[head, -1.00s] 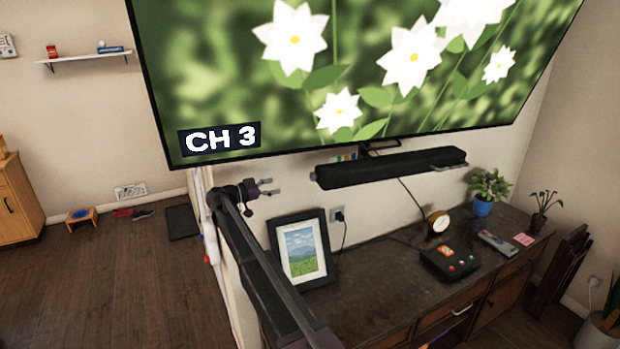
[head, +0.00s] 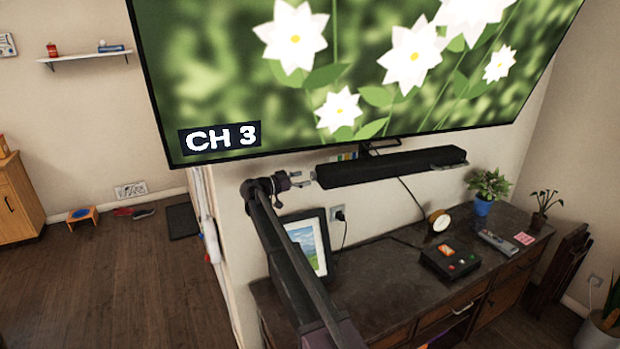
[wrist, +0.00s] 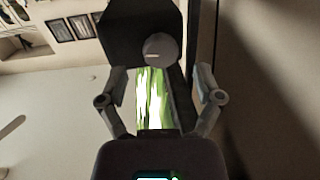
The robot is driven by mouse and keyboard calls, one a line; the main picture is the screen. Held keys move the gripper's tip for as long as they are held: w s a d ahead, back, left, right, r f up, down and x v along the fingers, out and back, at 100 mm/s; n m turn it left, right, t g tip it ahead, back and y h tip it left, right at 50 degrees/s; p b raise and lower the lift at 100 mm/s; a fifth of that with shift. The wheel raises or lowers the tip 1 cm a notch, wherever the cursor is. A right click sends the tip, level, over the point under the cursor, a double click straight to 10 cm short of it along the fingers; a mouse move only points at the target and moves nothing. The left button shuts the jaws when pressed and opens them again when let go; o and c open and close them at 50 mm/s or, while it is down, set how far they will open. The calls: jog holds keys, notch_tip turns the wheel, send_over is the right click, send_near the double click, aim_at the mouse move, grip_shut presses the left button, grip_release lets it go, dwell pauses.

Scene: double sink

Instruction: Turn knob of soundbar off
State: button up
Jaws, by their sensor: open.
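The soundbar (head: 392,167) is a long dark bar below the television. In the wrist view its dark end (wrist: 125,30) fills the upper middle. A round grey knob (wrist: 160,48) with a short light mark sits on that end. My gripper (head: 306,178) is just left of the soundbar's left end in the head view. In the wrist view my gripper (wrist: 161,82) is open, one finger on each side of the line to the knob. The knob shows just beyond the fingertips, and I see no contact. The knob cannot be made out in the head view.
The large television (head: 350,70) showing "CH 3" hangs right above. A picture frame (head: 308,245) stands on the dark cabinet (head: 385,285) below my gripper, partly behind my arm. A clock (head: 438,220), a black box with buttons (head: 450,262) and a plant (head: 487,188) stand farther right.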

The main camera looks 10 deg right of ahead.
aim_at(314, 176)
jog(key=shift+x, duration=1.45)
jog(key=c, duration=1.2)
